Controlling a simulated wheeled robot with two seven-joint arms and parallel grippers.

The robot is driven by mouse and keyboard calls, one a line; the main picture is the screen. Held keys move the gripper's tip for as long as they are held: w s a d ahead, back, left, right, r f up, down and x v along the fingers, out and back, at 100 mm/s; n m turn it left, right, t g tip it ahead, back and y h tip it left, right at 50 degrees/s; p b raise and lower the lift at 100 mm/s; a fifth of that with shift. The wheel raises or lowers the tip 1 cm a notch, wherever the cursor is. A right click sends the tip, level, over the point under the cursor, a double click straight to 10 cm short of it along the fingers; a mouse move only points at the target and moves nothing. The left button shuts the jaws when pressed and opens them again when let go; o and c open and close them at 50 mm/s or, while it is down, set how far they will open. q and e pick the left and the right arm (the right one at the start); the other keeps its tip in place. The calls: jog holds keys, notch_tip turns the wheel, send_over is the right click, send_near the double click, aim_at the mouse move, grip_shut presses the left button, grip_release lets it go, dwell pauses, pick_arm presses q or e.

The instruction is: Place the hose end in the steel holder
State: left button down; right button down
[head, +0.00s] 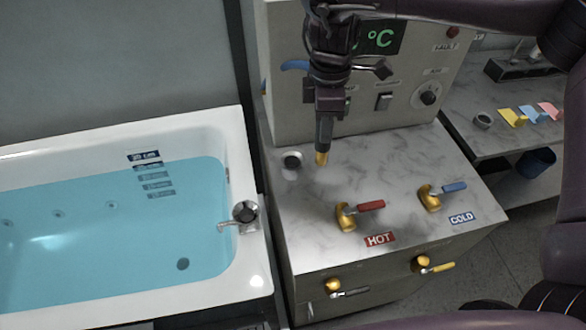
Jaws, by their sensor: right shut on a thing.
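The hose end shows as a brass tip (321,158) pointing down below my right gripper (323,128). The right gripper is shut on it and holds it upright over the marble-look counter, in front of the control panel. A short piece of blue hose (295,65) shows beside the gripper; the rest is hidden behind it. The steel holder (292,161), a small round cup with a dark opening, sits on the counter just left of the brass tip. The tip is beside the opening, not in it. My left gripper is not in view.
Brass valves with a red lever (370,206) and a blue lever (453,187) stand on the counter's front half. A water-filled white bathtub (90,310) is at the left. The control panel (280,105) rises behind. A side shelf (480,140) holds colored cards.

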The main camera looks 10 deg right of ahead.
jog(key=w+a+r+n, duration=0.3)
jog(key=r+n, duration=0.3)
jog(key=n, duration=0.9)
jog(key=w+a+r+n, duration=0.2)
jog(key=r+n, duration=0.3)
jog(key=n, duration=0.9)
notch_tip(320, 180, down, 20)
jog(key=p, duration=0.4)
jog(key=shift+w+a+r+n, duration=0.15)
jog(key=shift+a+n, duration=0.05)
jog(key=shift+n, duration=0.1)
jog(key=c, duration=1.1)
grip_release()
jog(key=shift+o, duration=0.2)
